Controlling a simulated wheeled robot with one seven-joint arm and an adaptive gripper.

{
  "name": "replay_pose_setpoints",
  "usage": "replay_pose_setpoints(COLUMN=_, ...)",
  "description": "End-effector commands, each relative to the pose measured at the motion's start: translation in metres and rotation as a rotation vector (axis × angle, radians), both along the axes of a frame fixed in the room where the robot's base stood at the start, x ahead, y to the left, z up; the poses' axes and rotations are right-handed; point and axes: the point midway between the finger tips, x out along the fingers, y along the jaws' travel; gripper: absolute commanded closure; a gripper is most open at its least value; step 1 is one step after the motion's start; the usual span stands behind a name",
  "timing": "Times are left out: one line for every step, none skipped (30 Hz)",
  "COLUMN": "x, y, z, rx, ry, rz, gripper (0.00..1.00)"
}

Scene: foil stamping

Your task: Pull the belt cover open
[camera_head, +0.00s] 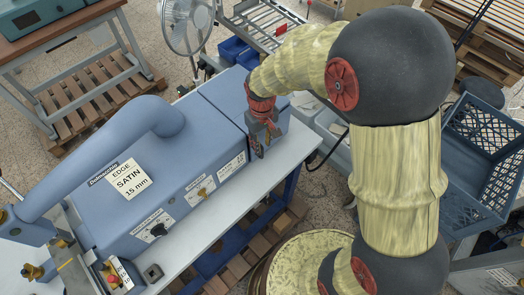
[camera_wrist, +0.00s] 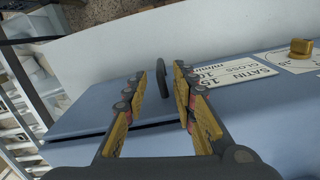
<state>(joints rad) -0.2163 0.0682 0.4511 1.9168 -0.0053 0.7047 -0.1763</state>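The blue machine (camera_head: 150,180) lies across the white bench, and a seam sets off its right end section, which looks like the belt cover (camera_head: 222,92). My gripper (camera_head: 262,145) is at the front of this section, fingers pointing down. In the wrist view the blue cover (camera_wrist: 90,112) shows beside and below the fingers. A dark upright handle (camera_wrist: 162,75) shows between the fingertips of my gripper (camera_wrist: 160,82). The fingers are apart, with gaps visible beside the handle; I cannot tell whether either touches it. The cover looks closed. In the head view my gripper hides the handle.
The white bench top (camera_head: 205,230) is clear along the machine's front. Brass and black knobs, such as the brass one (camera_head: 202,191), stick out there. A fan (camera_head: 187,25) stands behind the machine. A blue crate (camera_head: 480,150) stands at the right.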

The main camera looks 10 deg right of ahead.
Motion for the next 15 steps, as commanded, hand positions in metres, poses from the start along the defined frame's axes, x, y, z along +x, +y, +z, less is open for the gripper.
replay_pose_setpoints(x=-0.001, y=0.0, z=-0.012, rx=-0.001, ry=0.004, rz=0.0, gripper=0.73)
replay_pose_setpoints(x=-0.001, y=0.0, z=-0.017, rx=-0.001, ry=0.004, rz=0.0, gripper=0.73)
replay_pose_setpoints(x=-0.001, y=0.0, z=-0.024, rx=-0.001, ry=0.005, rz=0.0, gripper=0.73)
replay_pose_setpoints(x=-0.001, y=0.0, z=-0.029, rx=-0.001, ry=0.004, rz=0.0, gripper=0.73)
replay_pose_setpoints(x=-0.001, y=0.0, z=-0.033, rx=0.0, ry=0.003, rz=0.0, gripper=0.73)
replay_pose_setpoints(x=-0.001, y=0.0, z=-0.038, rx=-0.001, ry=0.003, rz=0.0, gripper=0.73)
replay_pose_setpoints(x=-0.001, y=0.0, z=-0.042, rx=-0.001, ry=0.002, rz=0.0, gripper=0.73)
replay_pose_setpoints(x=-0.001, y=0.0, z=-0.045, rx=-0.001, ry=0.002, rz=0.0, gripper=0.73)
replay_pose_setpoints(x=-0.001, y=0.0, z=-0.049, rx=-0.001, ry=0.003, rz=0.0, gripper=0.73)
replay_pose_setpoints(x=-0.001, y=0.0, z=-0.052, rx=-0.001, ry=0.002, rz=0.0, gripper=0.73)
replay_pose_setpoints(x=0.0, y=0.0, z=-0.053, rx=0.0, ry=0.001, rz=0.0, gripper=0.73)
replay_pose_setpoints(x=0.0, y=0.0, z=-0.056, rx=0.0, ry=0.001, rz=0.0, gripper=0.73)
replay_pose_setpoints(x=0.0, y=0.0, z=-0.057, rx=0.0, ry=0.0, rz=0.0, gripper=0.73)
replay_pose_setpoints(x=0.0, y=0.0, z=-0.058, rx=0.0, ry=0.0, rz=0.0, gripper=0.73)
replay_pose_setpoints(x=0.0, y=0.0, z=-0.058, rx=0.0, ry=0.0, rz=0.0, gripper=0.73)
